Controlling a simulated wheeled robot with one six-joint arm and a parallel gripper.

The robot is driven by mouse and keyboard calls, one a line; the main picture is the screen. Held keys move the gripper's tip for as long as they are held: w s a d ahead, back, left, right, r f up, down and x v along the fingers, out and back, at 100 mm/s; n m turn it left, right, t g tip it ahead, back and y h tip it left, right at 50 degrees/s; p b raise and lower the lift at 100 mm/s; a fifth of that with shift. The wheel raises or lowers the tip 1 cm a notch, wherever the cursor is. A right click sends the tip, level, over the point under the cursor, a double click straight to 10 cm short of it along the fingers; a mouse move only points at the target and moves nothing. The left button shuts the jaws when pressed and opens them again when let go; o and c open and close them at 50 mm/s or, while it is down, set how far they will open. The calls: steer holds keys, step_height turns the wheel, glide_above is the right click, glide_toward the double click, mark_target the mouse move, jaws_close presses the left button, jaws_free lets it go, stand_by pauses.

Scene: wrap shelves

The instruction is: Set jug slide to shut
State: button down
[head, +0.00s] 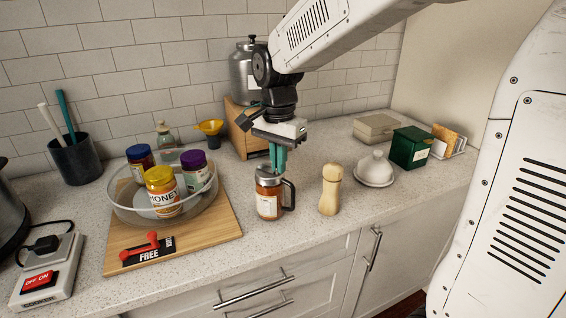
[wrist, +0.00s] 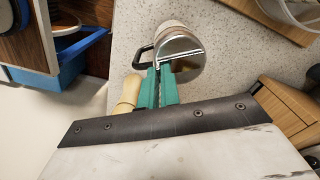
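The jug (head: 268,202) is a glass jar with brown contents, a metal lid and a dark handle on its right. It stands upright on the counter. In the wrist view its round metal lid (wrist: 184,48) shows from above, with a straight bright edge across it that looks like the slide (wrist: 183,66). My gripper (head: 278,168) points down at the lid. Its green fingers (wrist: 159,72) are close together at the lid's edge near the handle. I cannot tell whether they touch the slide or whether its tab lies between them.
A wooden pepper mill (head: 330,190) stands close right of the jug. Left is a cutting board (head: 215,232) with a clear bowl (head: 130,208) of jars and a red-levered FREE plate (head: 148,252). A white domed dish (head: 374,172) and a green box (head: 408,148) stand farther right.

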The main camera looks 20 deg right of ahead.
steer(key=c, duration=1.6)
jaws_free()
step_height(320, 180, up, 8)
steer(key=shift+f, duration=0.1)
steer(key=shift+n, duration=0.5)
steer(key=s+d+f+n, duration=0.1)
steer(key=s+n, duration=0.4)
steer(key=s, duration=0.7)
steer(key=s+d+f+n+t, duration=0.1)
steer(key=s+f+n, duration=0.3)
steer(key=s, duration=0.8)
steer(key=shift+s+d+f+n, duration=0.2)
steer(key=shift+d+f+n, duration=0.1)
steer(key=shift+d+n, duration=0.5)
